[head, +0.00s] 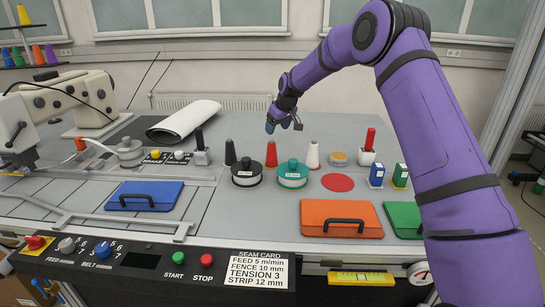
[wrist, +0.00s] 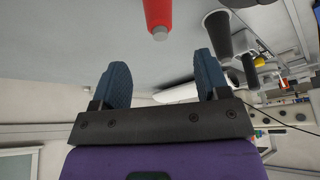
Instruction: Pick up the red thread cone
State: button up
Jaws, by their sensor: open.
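The red thread cone (head: 271,157) stands upright on the grey table, between a dark grey cone (head: 230,153) and a white cone (head: 313,156). In the wrist view the red cone (wrist: 157,14) is at the top edge, its grey tip pointing toward the gap between my fingers and its base cut off. My gripper (head: 284,125) is open and empty, above and slightly right of the red cone in the head view. Its two blue fingers in the wrist view (wrist: 161,78) are apart from the cone. The dark cone (wrist: 218,36) stands beside it there.
A black round canister (head: 247,175) and a green one (head: 293,176) stand in front of the cones. A red-handled lever (head: 370,140) and a red disc (head: 338,182) are to the right. Blue (head: 145,196) and orange (head: 340,212) cases lie nearer. A black-handled lever (head: 199,143) stands left.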

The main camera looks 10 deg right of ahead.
aim_at(272, 142)
jog(key=x, duration=0.9)
jog(key=shift+f, duration=0.2)
jog(key=c, duration=1.3)
